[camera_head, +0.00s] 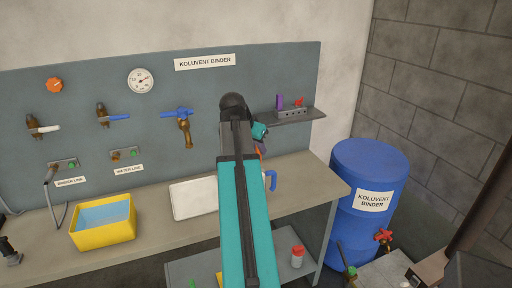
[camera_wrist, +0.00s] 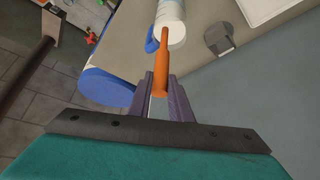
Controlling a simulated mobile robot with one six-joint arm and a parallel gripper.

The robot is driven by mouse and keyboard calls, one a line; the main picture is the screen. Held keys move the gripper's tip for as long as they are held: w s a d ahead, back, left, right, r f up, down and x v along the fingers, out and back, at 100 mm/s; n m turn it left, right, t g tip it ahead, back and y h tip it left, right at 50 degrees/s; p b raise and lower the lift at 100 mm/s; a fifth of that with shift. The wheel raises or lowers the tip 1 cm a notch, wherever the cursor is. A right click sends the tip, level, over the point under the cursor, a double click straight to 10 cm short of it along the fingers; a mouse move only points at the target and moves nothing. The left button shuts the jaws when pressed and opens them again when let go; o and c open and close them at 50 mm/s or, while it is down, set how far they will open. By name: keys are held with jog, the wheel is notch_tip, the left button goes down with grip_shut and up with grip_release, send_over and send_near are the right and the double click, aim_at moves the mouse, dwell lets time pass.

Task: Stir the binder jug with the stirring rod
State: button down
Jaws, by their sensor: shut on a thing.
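The stirring rod (camera_wrist: 161,70) shows its orange handle in the wrist view. My gripper (camera_wrist: 160,92) is shut on it, with the rod pointing up the picture. The jug (camera_wrist: 172,14), white with a blue handle (camera_wrist: 152,44), stands on the bench beyond the rod. The rod's far end overlaps the jug's near rim, and I cannot tell whether it is inside. In the head view only the jug's blue handle (camera_head: 271,181) clearly shows, right of my arm. My arm hides most of the jug there, and the gripper's fingers are not clear.
A white board (camera_head: 193,198) lies on the bench (camera_head: 155,220) left of my arm. A yellow tub (camera_head: 103,222) of blue liquid stands farther left. The wall panel (camera_head: 220,65) carries taps and a small shelf (camera_head: 290,115). A blue drum (camera_head: 365,205) stands right of the bench.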

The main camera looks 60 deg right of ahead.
jog(key=shift+d, duration=0.15)
jog(key=shift+w+d, duration=0.15)
jog(key=shift+d, duration=0.5)
jog(key=shift+w+a, duration=0.15)
jog(key=shift+w, duration=0.6)
jog(key=shift+s+a+p, duration=0.15)
jog(key=shift+a+p, duration=0.15)
jog(key=shift+a, duration=0.45)
jog(key=shift+s, duration=0.15)
